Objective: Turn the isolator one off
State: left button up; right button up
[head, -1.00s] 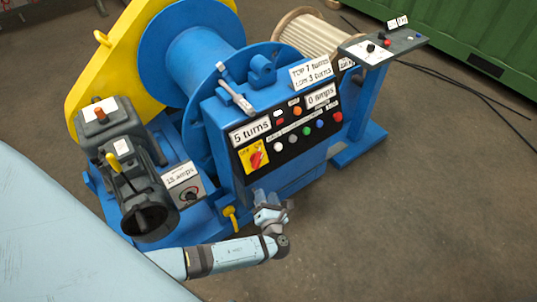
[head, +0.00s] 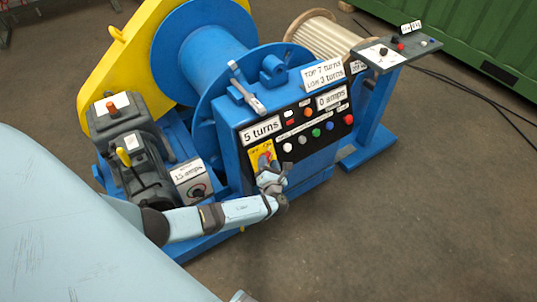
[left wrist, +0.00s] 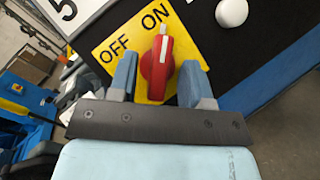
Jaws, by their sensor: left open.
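The isolator is a red rotary handle (left wrist: 157,65) on a yellow plate (left wrist: 105,48) marked OFF and ON. The handle's white mark points up toward ON in the left wrist view. In the head view the plate (head: 255,160) is on the blue cabinet's black panel, partly hidden by my gripper. My left gripper (left wrist: 158,66) is open, with one blue finger on each side of the handle. Gaps show between the fingers and the handle. It also shows in the head view (head: 269,170), at the panel.
The black panel (head: 330,120) carries several coloured buttons and a "5 turns" display (head: 261,129). A white push button (left wrist: 231,12) is close to the right finger. A "15 amps" box (head: 190,182) and grey motor (head: 130,145) stand left.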

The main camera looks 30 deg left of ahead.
pick_arm(q)
grip_shut()
